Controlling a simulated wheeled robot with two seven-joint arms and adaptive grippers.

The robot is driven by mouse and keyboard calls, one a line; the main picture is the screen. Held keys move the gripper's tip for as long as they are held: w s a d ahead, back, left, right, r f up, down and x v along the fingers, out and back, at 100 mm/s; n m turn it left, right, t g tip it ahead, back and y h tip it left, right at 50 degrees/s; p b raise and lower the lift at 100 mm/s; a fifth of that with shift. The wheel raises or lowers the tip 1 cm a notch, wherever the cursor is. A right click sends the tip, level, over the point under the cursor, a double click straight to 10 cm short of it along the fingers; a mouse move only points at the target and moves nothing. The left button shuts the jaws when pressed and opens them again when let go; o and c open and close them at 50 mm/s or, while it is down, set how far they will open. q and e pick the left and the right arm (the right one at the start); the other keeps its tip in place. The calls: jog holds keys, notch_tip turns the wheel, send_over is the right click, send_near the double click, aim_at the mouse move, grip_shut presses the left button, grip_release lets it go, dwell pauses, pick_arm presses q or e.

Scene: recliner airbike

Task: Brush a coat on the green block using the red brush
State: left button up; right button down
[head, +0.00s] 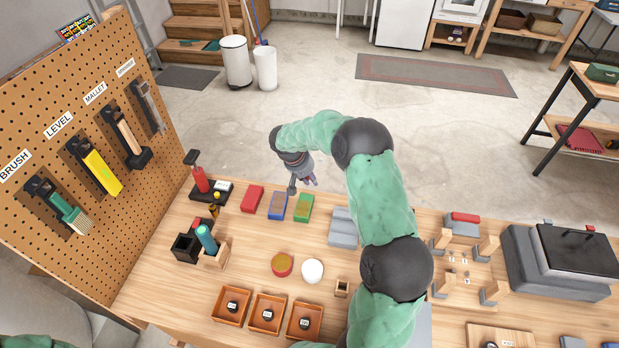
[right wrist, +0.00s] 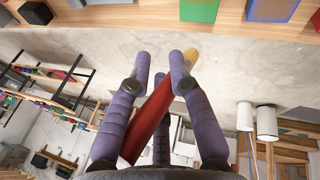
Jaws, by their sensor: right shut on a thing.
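My right gripper (head: 304,179) is above the far edge of the workbench, just beyond the blocks. In the right wrist view its purple fingers (right wrist: 160,72) are closed around the red brush (right wrist: 150,122), which has a red handle and a yellowish tip. The brush is hard to make out in the head view. The green block (head: 301,215) lies on the bench near the far edge, to the right of the blue block (head: 276,213); its top looks partly reddish. The green block also shows at the top of the right wrist view (right wrist: 198,10), apart from the brush. My left gripper is out of view.
A red block (head: 253,198) lies left of the blue one. A round reddish-yellow container (head: 282,264) and a white one (head: 312,271) stand nearer. A pegboard with tools (head: 95,150) stands at the left.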

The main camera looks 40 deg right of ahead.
jog(key=shift+f+b, duration=1.4)
jog(key=shift+f, duration=2)
jog(key=shift+f+b, duration=0.6)
jog(key=shift+a, duration=0.1)
